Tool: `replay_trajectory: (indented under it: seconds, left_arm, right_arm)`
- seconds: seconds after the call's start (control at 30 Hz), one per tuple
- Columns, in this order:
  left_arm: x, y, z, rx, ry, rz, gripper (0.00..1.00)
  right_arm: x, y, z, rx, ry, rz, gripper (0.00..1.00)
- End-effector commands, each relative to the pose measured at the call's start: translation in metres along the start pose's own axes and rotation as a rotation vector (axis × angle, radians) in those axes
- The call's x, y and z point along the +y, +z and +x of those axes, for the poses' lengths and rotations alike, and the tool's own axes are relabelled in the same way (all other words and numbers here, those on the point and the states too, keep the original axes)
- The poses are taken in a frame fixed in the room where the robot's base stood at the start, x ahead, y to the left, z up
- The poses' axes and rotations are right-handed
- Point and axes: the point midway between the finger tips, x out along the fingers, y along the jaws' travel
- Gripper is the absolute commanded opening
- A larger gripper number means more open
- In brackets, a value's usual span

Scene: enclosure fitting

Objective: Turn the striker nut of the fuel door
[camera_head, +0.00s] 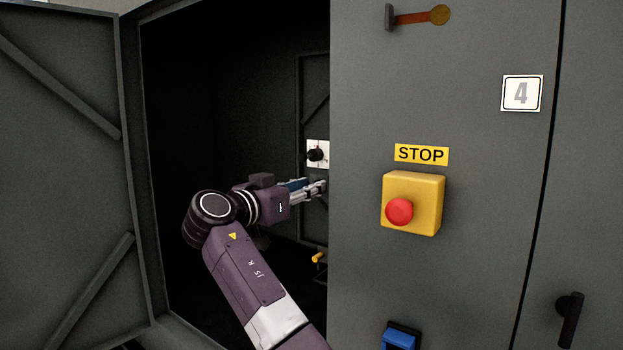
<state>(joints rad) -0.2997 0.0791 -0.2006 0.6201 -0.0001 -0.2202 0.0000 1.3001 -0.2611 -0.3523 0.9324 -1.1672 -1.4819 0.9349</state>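My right gripper (322,187) is inside the open enclosure, pointing right, and its fingertips are close to the edge of the front panel. It is small and seen from the side, so I cannot tell whether it is open or shut, or whether it touches anything. Just above it, a black round part (316,154) sits on a white plate (325,147) on a dark inner door or panel (315,85). I cannot tell whether this part is the striker nut. The front panel cuts off the right side of the inner panel. My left gripper is not in view.
The enclosure door (70,180) stands open at the left. A small yellow part (318,257) is inside, below my gripper.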

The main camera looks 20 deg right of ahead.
Motion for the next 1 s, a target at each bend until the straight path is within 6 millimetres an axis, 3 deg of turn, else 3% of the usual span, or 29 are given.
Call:
replay_trajectory:
  seconds: [0.13, 0.43, 0.7, 1.0]
  left_arm:
    - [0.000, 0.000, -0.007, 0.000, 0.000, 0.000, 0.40]
    - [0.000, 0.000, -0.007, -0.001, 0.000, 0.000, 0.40]
    - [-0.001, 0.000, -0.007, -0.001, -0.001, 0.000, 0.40]
    - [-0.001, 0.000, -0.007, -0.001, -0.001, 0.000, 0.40]
  right_arm:
    - [0.000, -0.001, 0.013, 0.000, 0.000, -0.001, 0.27]
    - [0.000, 0.001, 0.016, -0.001, -0.001, 0.000, 0.27]
    - [0.000, 0.001, 0.016, -0.001, -0.001, -0.001, 0.00]
    - [-0.001, 0.001, 0.016, -0.001, -0.001, -0.010, 0.00]
